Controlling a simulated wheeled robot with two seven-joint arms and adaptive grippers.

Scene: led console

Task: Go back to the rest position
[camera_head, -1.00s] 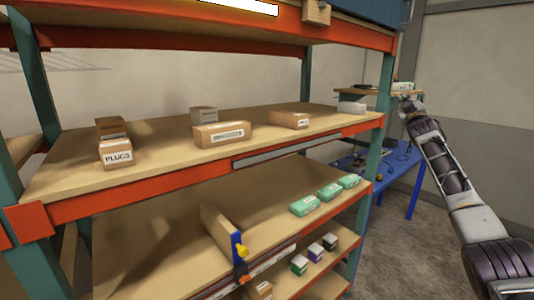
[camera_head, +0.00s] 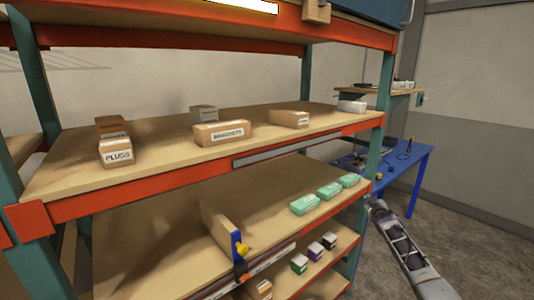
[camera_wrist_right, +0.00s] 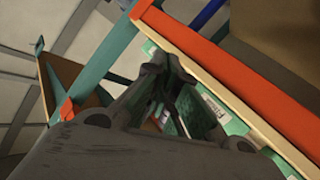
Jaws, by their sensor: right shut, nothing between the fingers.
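My right arm comes in from the lower right of the head view. Its gripper (camera_head: 374,203) is small there, beside the right front post of the shelf rack, near the end of the level with the green boxes. In the right wrist view the right gripper (camera_wrist_right: 162,68) has its fingers together and holds nothing. Green boxes (camera_wrist_right: 215,110) show behind it there, below an orange beam. I cannot tell whether the gripper touches the rack. My left gripper is not in view.
The rack's orange beam (camera_head: 205,174) and green post (camera_head: 373,160) stand close to the right arm. Cardboard boxes (camera_head: 222,132) and green boxes (camera_head: 330,191) sit on the shelves. A blue table (camera_head: 412,176) stands behind at right. Floor (camera_head: 465,245) is open at right.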

